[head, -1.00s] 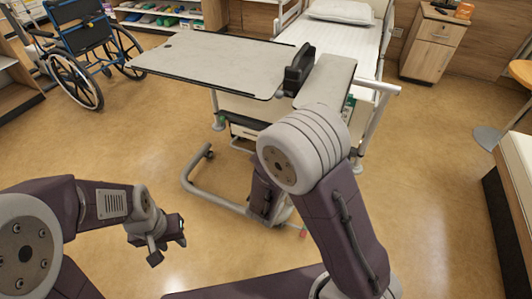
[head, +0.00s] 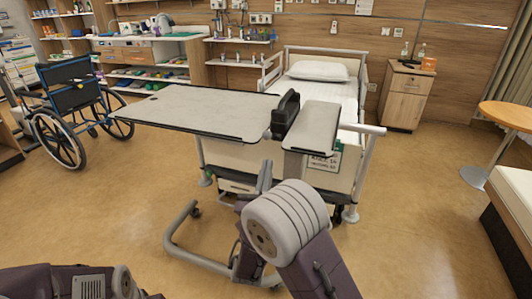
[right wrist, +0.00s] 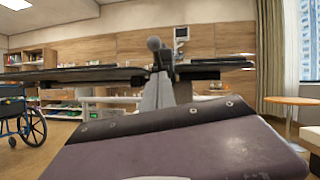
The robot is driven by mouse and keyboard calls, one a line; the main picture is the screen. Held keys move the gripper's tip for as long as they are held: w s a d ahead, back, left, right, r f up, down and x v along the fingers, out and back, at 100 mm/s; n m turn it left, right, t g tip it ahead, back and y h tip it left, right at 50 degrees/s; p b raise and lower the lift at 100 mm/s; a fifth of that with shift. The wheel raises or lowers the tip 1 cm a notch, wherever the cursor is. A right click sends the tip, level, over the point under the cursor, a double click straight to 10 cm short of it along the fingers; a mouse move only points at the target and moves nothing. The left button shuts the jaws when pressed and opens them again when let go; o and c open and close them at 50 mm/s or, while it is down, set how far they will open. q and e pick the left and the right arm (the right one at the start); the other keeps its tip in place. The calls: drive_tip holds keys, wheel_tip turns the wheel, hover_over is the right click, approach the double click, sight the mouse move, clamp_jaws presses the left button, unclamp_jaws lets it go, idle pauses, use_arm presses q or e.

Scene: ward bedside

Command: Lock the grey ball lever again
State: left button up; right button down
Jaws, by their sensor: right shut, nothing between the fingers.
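The grey ball lever (head: 267,134) is a small grey piece at the near edge of the overbed table (head: 195,110), beside the upright black block (head: 285,114). In the right wrist view its round ball (right wrist: 154,43) stands just above my fingertips. My right gripper (head: 266,167) points up below the lever, shut and empty; its grey fingers also show in the right wrist view (right wrist: 159,88). Whether they touch the lever I cannot tell.
A smaller table panel (head: 309,127) lies right of the black block. The bed (head: 337,97) stands behind, and the table's grey base frame (head: 190,247) is low at the left. A wheelchair (head: 70,110) stands far left.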

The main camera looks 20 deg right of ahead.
sight(270, 136)
drive_tip(key=shift+w+d+r, duration=0.1)
drive_tip(key=shift+w+r, duration=0.25)
drive_tip(key=shift+r, duration=0.3)
drive_tip(key=shift+w+d+r, duration=0.1)
drive_tip(key=shift+w+r, duration=0.2)
drive_tip(key=shift+r, duration=0.4)
drive_tip(key=shift+w+r, duration=0.35)
drive_tip(key=shift+r, duration=0.3)
drive_tip(key=shift+r, duration=0.1)
